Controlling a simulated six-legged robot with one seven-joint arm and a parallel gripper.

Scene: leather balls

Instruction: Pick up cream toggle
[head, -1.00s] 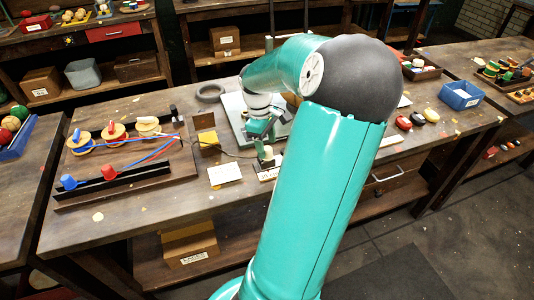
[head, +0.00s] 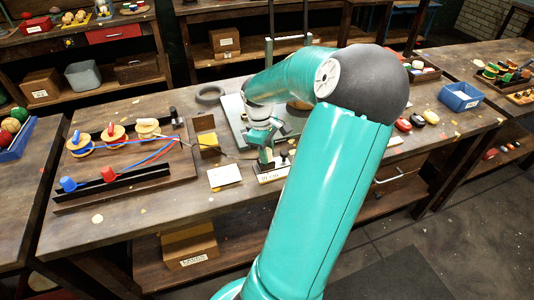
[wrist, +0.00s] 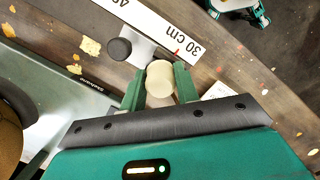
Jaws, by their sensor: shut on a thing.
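The cream toggle (wrist: 160,80) shows in the wrist view as a pale, rounded piece between my two green fingers. My gripper (wrist: 160,90) is shut on it, with one finger on either side. Its lower part is hidden by the fingers and the gripper body. In the head view my gripper (head: 266,157) is low over the middle of the workbench, and the toggle is too small and covered to make out there.
A black round knob (wrist: 118,49) stands beside the toggle, close to the left finger. A white ruler strip (wrist: 160,25) lies just beyond. A wooden board with spools and cables (head: 125,165) is left of my gripper, and a white card (head: 224,175) lies nearby.

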